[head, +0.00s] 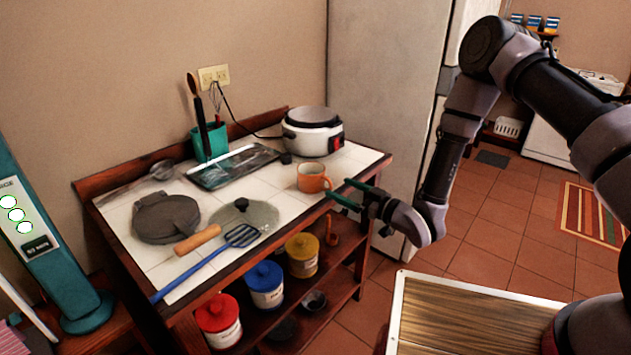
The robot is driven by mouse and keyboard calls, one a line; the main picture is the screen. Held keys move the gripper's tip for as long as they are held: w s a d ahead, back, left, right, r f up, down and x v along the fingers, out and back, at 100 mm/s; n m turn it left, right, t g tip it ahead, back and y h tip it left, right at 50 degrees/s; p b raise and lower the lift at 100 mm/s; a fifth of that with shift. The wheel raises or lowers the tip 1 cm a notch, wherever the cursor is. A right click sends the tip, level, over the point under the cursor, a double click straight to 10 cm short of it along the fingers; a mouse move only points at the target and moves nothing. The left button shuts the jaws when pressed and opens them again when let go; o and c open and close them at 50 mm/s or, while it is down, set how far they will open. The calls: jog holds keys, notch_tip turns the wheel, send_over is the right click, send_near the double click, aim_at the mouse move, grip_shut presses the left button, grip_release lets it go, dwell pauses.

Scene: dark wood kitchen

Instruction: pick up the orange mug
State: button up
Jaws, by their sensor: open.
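The orange mug (311,178) stands upright on the white tiled top of the wooden side table (286,205), near its front right edge. Its handle points to the right, toward my gripper. My gripper (342,194) is open, with its green fingers just right of the mug at the table edge. The fingers appear close to the mug's handle, but I cannot tell whether they touch it. Nothing is seen between the fingers.
A white cooker (312,131) stands behind the mug, and a dark tray (233,166) lies to its left. A glass lid (241,216) and a blue spatula (205,262) lie in front left. Colored canisters (266,284) stand on the shelf below. A fridge (385,90) stands behind.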

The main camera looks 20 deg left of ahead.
aim_at(328, 178)
jog(key=shift+w+r+x, duration=0.1)
jog(key=shift+r+x, duration=0.05)
jog(key=shift+x, duration=1.4)
jog(key=shift+w+r+x, duration=0.15)
jog(key=shift+x, duration=1.4)
jog(key=shift+d, duration=0.1)
grip_shut()
